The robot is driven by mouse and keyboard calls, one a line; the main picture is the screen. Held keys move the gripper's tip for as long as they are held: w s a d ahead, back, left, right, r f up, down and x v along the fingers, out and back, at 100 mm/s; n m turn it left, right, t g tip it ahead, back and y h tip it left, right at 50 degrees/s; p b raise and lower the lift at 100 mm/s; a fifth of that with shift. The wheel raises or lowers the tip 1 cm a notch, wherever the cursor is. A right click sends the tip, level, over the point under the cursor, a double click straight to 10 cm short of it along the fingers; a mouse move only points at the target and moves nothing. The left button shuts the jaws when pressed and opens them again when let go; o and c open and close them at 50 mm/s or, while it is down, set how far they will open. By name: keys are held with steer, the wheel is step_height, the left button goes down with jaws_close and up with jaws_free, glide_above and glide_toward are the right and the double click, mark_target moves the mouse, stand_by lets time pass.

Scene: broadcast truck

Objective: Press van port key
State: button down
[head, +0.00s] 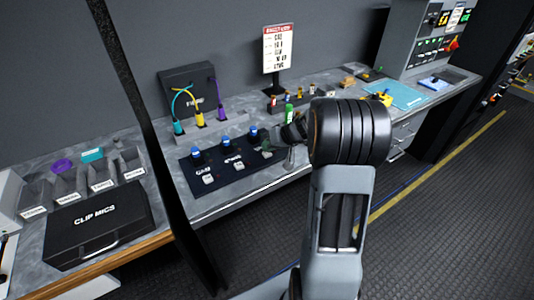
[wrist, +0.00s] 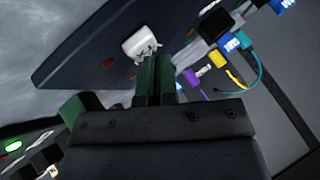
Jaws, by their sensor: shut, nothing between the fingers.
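A dark panel (head: 190,177) lies on the counter in the head view, with a row of blue-topped parts and pale keys. The left key (head: 208,179) and the middle key (head: 238,166) show clearly. The right end of the row is partly covered by my gripper (head: 268,148). In the wrist view, my gripper (wrist: 157,60) has its green fingers shut and empty. Their tips are beside or over a white key (wrist: 140,42) on the panel; I cannot tell whether they touch it. I cannot read which key is the van port.
A black case (head: 190,88) with teal, yellow and purple cables stands behind the panel. A black clip mics case (head: 98,225) lies at left. A sign (head: 278,50) and small upright items stand behind my arm. A dark post (head: 150,120) crosses the left side.

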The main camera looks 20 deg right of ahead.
steer(key=shift+r+p, duration=1.5)
steer(key=shift+r, duration=1.55)
